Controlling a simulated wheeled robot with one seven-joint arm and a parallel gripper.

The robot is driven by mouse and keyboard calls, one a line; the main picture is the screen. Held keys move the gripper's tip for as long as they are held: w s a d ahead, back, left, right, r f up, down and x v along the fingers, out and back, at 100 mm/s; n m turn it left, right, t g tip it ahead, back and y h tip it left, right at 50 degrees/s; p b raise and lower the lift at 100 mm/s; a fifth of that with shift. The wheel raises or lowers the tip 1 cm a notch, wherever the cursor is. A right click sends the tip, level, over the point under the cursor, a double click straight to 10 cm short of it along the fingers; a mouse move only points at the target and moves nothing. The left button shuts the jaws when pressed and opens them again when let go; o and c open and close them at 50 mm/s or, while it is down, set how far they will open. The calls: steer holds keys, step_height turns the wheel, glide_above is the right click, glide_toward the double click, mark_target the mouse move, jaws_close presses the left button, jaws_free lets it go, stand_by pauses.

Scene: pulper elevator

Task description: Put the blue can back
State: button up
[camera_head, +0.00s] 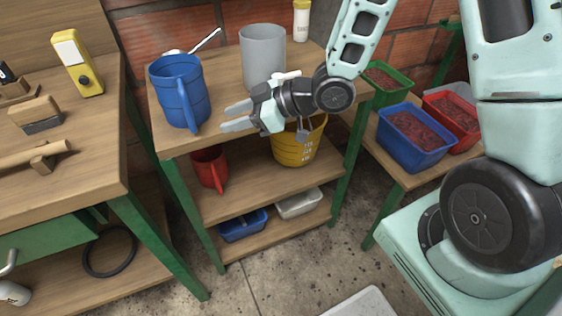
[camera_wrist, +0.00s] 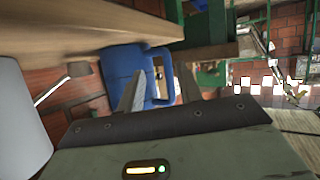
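The blue can (camera_head: 178,92), a jug-like vessel with a side handle, stands upright on the top board (camera_head: 222,70) of the green-legged shelf, near its front left. Its handle faces the front. The can also shows in the wrist view (camera_wrist: 118,66), with the handle to its right. My gripper (camera_head: 224,117) is to the right of the can in the head view, its fingers apart and pointing left toward the handle. In the wrist view the fingers (camera_wrist: 162,90) are spread with the handle ahead of them. I see nothing held. Whether a finger touches the handle cannot be told.
A grey cylinder (camera_head: 262,55) stands behind my gripper on the same board. A yellow bucket (camera_head: 293,148) and a red jug (camera_head: 208,168) are on the shelf below. A workbench (camera_head: 85,150) is at the left. Blue (camera_head: 413,158) and red bins stand at the right.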

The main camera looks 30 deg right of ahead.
steer(key=s+r+m+g+h, duration=0.2)
steer(key=s+h, duration=0.3)
steer(key=s, duration=0.7)
steer(key=s+r+m+g+h, duration=0.3)
steer(key=s+g+h, duration=0.1)
steer(key=s, duration=0.8)
steer(key=shift+s+d+g+h, duration=0.2)
steer(key=shift+g+h, duration=0.2)
steer(key=shift+h, duration=0.5)
steer(key=shift+w+r, duration=0.1)
